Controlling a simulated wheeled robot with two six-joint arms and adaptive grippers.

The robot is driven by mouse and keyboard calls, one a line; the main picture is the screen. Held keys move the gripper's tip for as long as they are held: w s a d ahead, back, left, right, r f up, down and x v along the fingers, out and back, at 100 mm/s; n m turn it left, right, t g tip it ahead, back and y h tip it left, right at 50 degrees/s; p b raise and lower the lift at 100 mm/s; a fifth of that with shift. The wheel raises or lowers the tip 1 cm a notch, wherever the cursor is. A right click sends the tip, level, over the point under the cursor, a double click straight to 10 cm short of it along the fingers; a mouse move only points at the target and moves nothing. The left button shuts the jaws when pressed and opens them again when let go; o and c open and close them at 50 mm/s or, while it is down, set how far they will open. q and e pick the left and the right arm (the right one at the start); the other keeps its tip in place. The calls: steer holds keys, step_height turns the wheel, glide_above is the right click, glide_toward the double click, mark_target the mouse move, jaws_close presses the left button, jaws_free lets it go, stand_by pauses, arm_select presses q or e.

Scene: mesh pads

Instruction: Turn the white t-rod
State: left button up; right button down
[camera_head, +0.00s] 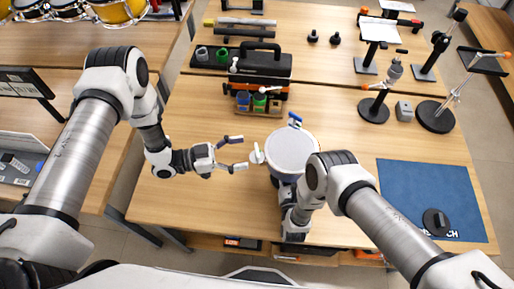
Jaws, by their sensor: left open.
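The white t-rod (257,155) is at the left rim of a round drum (292,152) with a pale grey head. My left gripper (244,152) is open just left of the white t-rod, its two fingers spread and pointing at it. The fingers look empty; whether they touch the rod is too small to tell. A blue t-rod (295,120) is at the drum's far rim. My right arm covers the drum's lower right side, and its gripper does not show.
The drum stands on a wooden table (210,210). A blue mat (430,195) with a black round object (435,222) lies at the right. A holder with coloured jars (258,102) and a black toolbox (262,62) stand beyond. The table left of the drum is mostly clear.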

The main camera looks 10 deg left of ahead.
mark_target(256, 149)
arm_select(q)
steer(key=x, duration=0.5)
steer(key=shift+d, duration=0.1)
arm_select(e)
steer(key=shift+f, duration=0.1)
arm_select(q)
steer(key=c, duration=1.2)
steer(key=shift+m+g, duration=0.3)
steer(key=shift+g, duration=0.2)
steer(key=shift+m+g, duration=1.25)
steer(key=shift+g, duration=0.7)
steer(key=shift+m+g, duration=1.25)
steer(key=shift+g, duration=0.7)
steer(key=o, duration=1.2)
